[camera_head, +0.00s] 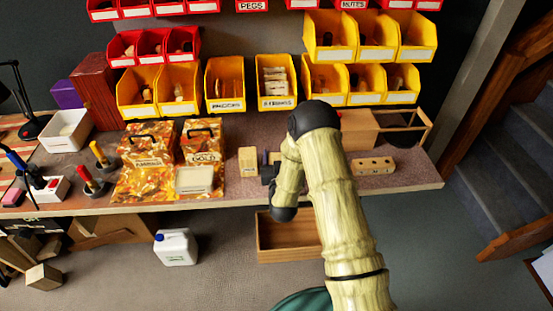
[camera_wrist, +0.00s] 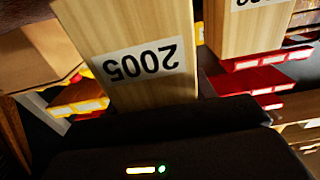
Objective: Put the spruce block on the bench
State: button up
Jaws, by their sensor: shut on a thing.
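The spruce block (camera_wrist: 138,60) is pale wood with straight grain and a white label reading 2005, upside down in the wrist view. My gripper (camera_head: 266,170) is shut on it; the fingertips are mostly hidden. In the head view a pale block (camera_head: 248,161) with a small label shows just left of my gripper, over the bench (camera_head: 225,196). I cannot tell whether its underside touches the bench top. A second pale labelled block (camera_wrist: 245,25) shows beyond the held one in the wrist view, partly cut off.
Two amber-patterned cases (camera_head: 147,180) lie left of my gripper. A wooden block with holes (camera_head: 373,166) lies to the right. Yellow bins (camera_head: 225,85) hang behind the bench. An open wooden box (camera_head: 280,240) stands on the floor below. Some bench surface near the front edge is clear.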

jog(key=shift+f, duration=0.6)
jog(key=shift+f, duration=0.1)
jog(key=shift+f, duration=0.15)
jog(key=o, duration=1.1)
jog(key=shift+c, duration=0.2)
